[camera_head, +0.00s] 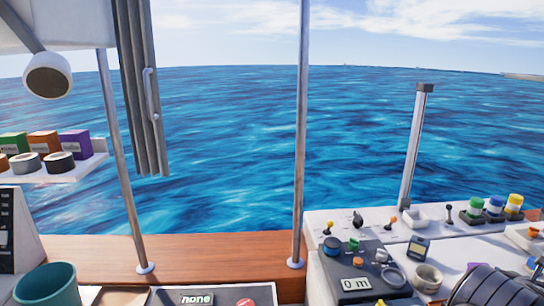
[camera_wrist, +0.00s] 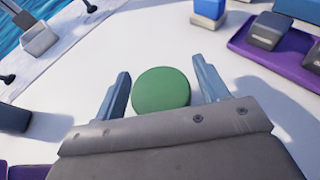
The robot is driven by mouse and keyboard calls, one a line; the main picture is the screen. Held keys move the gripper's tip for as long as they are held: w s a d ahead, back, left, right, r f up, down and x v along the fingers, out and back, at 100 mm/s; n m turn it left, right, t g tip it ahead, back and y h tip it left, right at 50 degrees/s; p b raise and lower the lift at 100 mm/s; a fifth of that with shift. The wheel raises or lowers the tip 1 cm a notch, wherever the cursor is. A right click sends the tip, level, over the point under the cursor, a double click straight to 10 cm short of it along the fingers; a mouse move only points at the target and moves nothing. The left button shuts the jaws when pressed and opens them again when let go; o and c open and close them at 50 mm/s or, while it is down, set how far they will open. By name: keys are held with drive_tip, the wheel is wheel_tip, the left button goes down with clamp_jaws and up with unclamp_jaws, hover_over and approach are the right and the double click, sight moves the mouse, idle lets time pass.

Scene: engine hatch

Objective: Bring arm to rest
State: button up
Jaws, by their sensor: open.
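My gripper (camera_wrist: 160,68) shows in the wrist view, with its two blue-grey fingers apart. A round green top (camera_wrist: 162,92) lies between the fingers in the picture, with a gap visible on each side. I cannot tell how far below the fingers it is. The gripper's fingers cannot be made out in the head view.
In the head view, a white console (camera_head: 325,222) at right carries small levers, a dark panel (camera_head: 357,283) and green, blue and yellow capped pieces (camera_head: 495,205). A teal cup (camera_head: 47,290) stands at lower left. A purple tray (camera_wrist: 243,38) with grey blocks shows in the wrist view.

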wheel_tip(320, 180, down, 2)
drive_tip(key=shift+f, duration=0.15)
drive_tip(key=v, duration=1.2)
drive_tip(key=shift+s, duration=0.1)
drive_tip(key=x, duration=1.2)
drive_tip(key=shift+a, duration=0.1)
drive_tip(key=shift+d+r, duration=0.2)
wheel_tip(320, 180, up, 4)
drive_tip(key=shift+f, duration=0.1)
drive_tip(key=s+r, duration=0.7)
drive_tip(key=s, duration=0.4)
wheel_tip(320, 180, up, 11)
drive_tip(key=w+a, duration=0.8)
drive_tip(key=w, duration=0.3)
drive_tip(key=shift+w+a+r+y, duration=0.2)
drive_tip(key=shift+w+r+y, duration=0.15)
drive_tip(key=shift+w+y, duration=0.05)
